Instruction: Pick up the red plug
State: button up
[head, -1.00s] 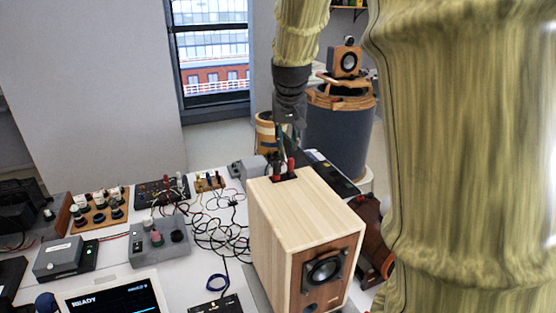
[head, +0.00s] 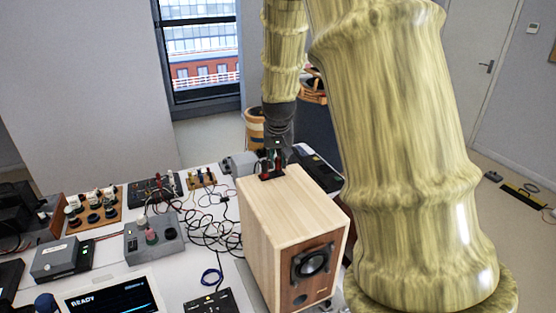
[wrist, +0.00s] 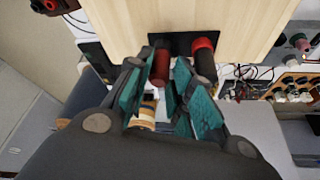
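The red plug (wrist: 161,68) stands in the black terminal plate (wrist: 182,42) of the wooden speaker (head: 275,205). My gripper (wrist: 164,80) reaches down to the plate with its teal finger pads on either side of the red plug. The fingers look parted, with a narrow gap beside the plug, so I see no firm grip. A second plug, black with a red collar (wrist: 204,56), stands just outside the right finger in the wrist view. In the head view my gripper (head: 272,162) is at the speaker's rear top edge and mostly covers the plugs.
The white table (head: 180,262) holds tangled black cables (head: 212,225), a grey control box (head: 153,239), a screen (head: 112,298) reading READY and a wooden knob board (head: 96,212), left of the speaker. Part of my arm fills the right of the head view.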

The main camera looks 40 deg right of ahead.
jog(key=shift+d+f, duration=0.1)
jog(key=shift+f, duration=0.15)
jog(key=shift+s+f, duration=0.1)
jog(key=shift+s, duration=0.1)
jog(key=shift+w, duration=0.15)
jog(key=shift+f, duration=0.1)
grip_shut()
